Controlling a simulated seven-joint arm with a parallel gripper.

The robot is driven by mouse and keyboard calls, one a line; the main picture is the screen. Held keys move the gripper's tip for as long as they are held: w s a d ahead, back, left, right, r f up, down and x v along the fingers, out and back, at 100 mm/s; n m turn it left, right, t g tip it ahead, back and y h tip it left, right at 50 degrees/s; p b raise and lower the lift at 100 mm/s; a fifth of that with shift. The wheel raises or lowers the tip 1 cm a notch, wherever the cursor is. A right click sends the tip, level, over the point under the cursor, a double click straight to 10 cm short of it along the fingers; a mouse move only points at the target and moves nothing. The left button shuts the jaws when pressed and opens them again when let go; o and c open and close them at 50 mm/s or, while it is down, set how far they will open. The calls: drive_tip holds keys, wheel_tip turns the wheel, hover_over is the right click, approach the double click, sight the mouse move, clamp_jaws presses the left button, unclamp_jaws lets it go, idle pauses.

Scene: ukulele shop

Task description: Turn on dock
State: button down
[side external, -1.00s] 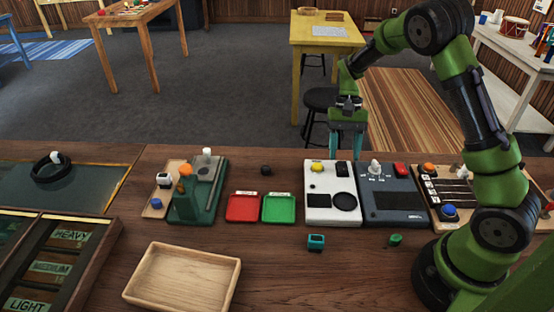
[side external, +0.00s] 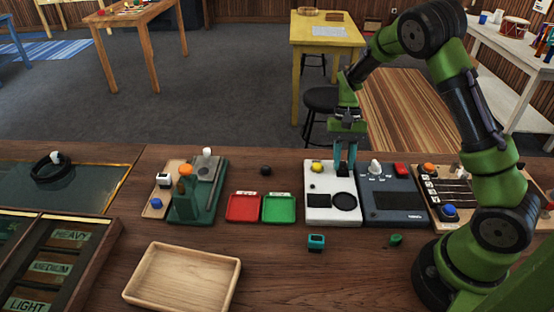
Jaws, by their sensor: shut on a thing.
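A white panel device (side external: 333,216) lies on the bench, with a yellow knob (side external: 317,167) at its back left, a dark rectangle at front left and a round black pad (side external: 344,200). It looks like the dock, though I cannot read a label. My gripper (side external: 345,171) points down at its back right part, right of the yellow knob. The teal fingers are shut on a small control there, which they hide. I cannot tell that control's shape or setting.
A dark panel device (side external: 395,207) with a white knob and red button stands close on the right. Red (side external: 243,208) and green (side external: 279,208) trays lie left. A teal block (side external: 316,242) and a green block (side external: 395,240) lie in front, with a wooden tray (side external: 183,305) at front left.

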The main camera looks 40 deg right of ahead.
sight(342, 164)
drive_tip(key=shift+s+a+t+h, duration=0.15)
drive_tip(key=shift+a+t+h, duration=0.1)
drive_tip(key=shift+t+h, duration=0.25)
drive_tip(key=shift+s+a+t+h, duration=0.1)
drive_tip(key=shift+s+t+h, duration=0.05)
drive_tip(key=shift+t+h, duration=0.55)
drive_tip(key=c, duration=0.9)
unclamp_jaws()
drive_tip(key=shift+r, duration=0.1)
drive_tip(key=r, duration=1.1)
drive_tip(key=w+d+r, duration=0.1)
drive_tip(key=r, duration=0.4)
drive_tip(key=shift+d+r, duration=0.1)
drive_tip(key=shift+r, duration=0.2)
drive_tip(key=shift+w, duration=0.15)
